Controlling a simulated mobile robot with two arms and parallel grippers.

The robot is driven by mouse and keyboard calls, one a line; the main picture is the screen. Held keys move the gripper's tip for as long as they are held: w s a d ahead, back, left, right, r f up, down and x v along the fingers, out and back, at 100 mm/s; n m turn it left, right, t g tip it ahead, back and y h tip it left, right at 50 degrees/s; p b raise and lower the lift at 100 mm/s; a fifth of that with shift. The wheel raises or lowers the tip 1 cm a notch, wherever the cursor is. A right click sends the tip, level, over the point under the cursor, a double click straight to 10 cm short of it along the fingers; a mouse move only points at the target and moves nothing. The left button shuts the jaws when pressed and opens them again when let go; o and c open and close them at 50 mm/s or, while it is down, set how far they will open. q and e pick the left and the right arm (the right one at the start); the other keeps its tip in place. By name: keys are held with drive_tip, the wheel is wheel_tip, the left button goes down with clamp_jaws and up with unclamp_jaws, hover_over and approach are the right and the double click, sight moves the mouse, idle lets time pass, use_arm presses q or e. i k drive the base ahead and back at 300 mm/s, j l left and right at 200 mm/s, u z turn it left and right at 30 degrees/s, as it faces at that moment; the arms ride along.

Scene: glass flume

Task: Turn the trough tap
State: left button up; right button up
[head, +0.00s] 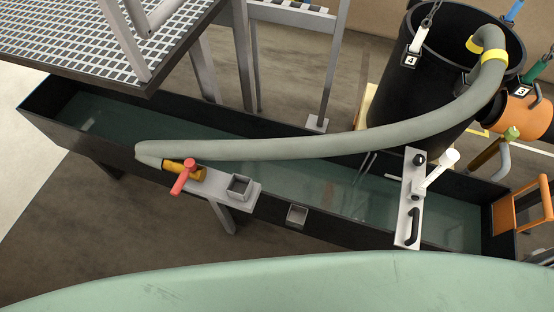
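The trough tap has a red handle (183,178) on a yellow-brass body (197,172), at the near rim of the long black trough (100,146) left of centre. The handle slants across the body, its lower end toward me. The near end of a thick grey hose (290,146) lies right beside the tap; I cannot tell how they join. A grey bracket plate (222,190) sits beside the tap at the rim. Dark greenish water seems to lie in the trough. Neither of my grippers is in view.
A white plate with a white lever (437,170) and black handle spans the trough at right. A small grey square socket (240,186) stands right of the tap. A grated platform (95,38) overhangs the back left. A black barrel (425,85) stands behind.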

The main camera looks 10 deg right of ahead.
sight(511, 133)
drive_tip(key=z, duration=1.9)
